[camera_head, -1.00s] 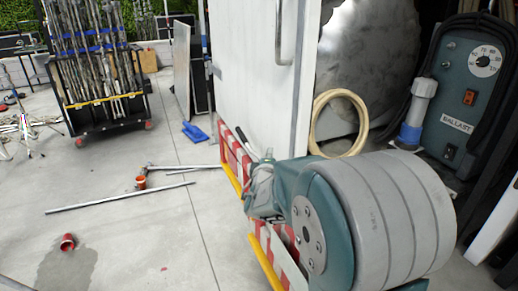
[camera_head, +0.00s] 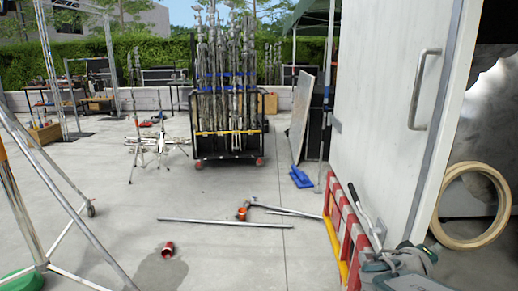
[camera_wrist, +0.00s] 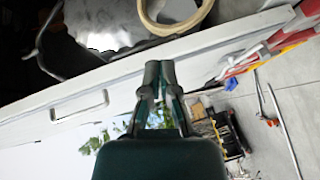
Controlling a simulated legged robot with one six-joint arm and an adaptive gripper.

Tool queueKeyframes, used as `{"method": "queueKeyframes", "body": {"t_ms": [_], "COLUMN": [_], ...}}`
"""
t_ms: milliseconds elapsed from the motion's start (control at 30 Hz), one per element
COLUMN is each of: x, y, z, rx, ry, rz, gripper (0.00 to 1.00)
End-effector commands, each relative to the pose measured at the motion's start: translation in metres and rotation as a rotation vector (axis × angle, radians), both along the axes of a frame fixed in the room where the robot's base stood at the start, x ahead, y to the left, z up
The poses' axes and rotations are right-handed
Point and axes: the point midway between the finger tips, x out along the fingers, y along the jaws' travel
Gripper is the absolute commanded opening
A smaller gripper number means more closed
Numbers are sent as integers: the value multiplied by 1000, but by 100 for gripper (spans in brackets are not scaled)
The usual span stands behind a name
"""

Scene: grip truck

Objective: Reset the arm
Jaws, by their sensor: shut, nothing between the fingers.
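My gripper (camera_wrist: 160,70) shows in the middle of the wrist view, its two green-grey fingers together with nothing between them. It points toward the white door or panel and the dark opening past it. In the head view only a grey-green part of my arm (camera_head: 402,264) shows at the lower right edge, beside the red-and-white barrier (camera_head: 345,232). I cannot tell the gripper's fingers there.
A white door (camera_head: 385,110) with a handle stands at the right, with a beige ring (camera_head: 447,222) beyond it. A wheeled rack of poles (camera_head: 230,150) stands at the back. A loose pole (camera_head: 210,222) and a red cup (camera_head: 167,249) lie on open concrete.

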Motion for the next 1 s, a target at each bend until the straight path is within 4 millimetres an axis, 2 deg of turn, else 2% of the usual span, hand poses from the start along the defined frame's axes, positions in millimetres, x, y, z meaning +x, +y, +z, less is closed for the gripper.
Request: {"method": "queueKeyframes", "body": {"t_ms": [100, 367, 567, 700, 900, 1000], "x": [-29, -81, -112, -128, -145, -150], "y": [6, 37, 79, 116, 172, 191], "z": [-4, -27, -46, -55, -57, -55], "rx": [118, 427, 695, 889, 1151, 1238], "ry": [2, 33, 63, 82, 100, 105], "rz": [-79, -182, -185, -143, -41, 5], "gripper": [0, 0, 0, 0, 0, 0]}}
